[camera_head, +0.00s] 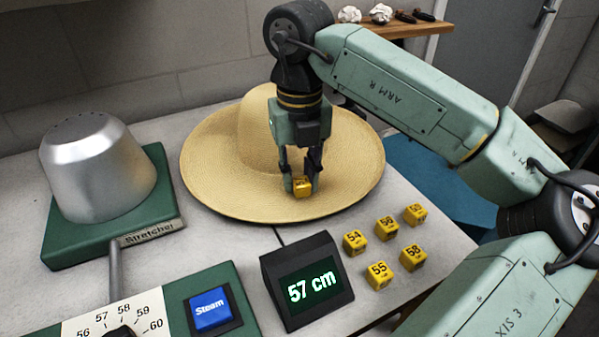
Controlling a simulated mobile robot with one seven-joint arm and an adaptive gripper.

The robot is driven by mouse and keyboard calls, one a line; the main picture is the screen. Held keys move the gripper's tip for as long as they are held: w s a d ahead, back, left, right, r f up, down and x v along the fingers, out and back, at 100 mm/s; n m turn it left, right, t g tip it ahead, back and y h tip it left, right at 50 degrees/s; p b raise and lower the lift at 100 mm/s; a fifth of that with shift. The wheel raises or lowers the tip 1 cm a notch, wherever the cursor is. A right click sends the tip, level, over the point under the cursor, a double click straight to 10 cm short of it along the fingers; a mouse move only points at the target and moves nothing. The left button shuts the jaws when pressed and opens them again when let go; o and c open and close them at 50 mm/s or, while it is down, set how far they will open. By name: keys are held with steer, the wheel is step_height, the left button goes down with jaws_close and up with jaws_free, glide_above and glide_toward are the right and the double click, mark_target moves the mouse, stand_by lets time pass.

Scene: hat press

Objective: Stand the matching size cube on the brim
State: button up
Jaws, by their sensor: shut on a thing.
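The straw hat (222,150) lies on the table with its wide brim spread around the crown. My gripper (302,183) points down over the front of the brim and is shut on a yellow cube (302,187). The cube is at or just above the brim; I cannot tell whether it touches. Its number is not readable. The display (308,285) reads 57 cm. Several other yellow cubes stand on the table right of the display, among them the 54 cube (354,242), the 55 cube (379,275), the 58 cube (412,257) and one that looks like 56 (386,228).
A metal dome on a green base labelled Stretcher (98,165) stands at the left. A blue Steam button (209,309) and a dial (120,330) marked 56 to 60 are at the front left. Another yellow cube (415,214) stands at the table's right side.

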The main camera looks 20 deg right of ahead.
steer(key=shift+f, duration=0.25)
steer(key=o, duration=0.9)
steer(key=shift+c, duration=0.2)
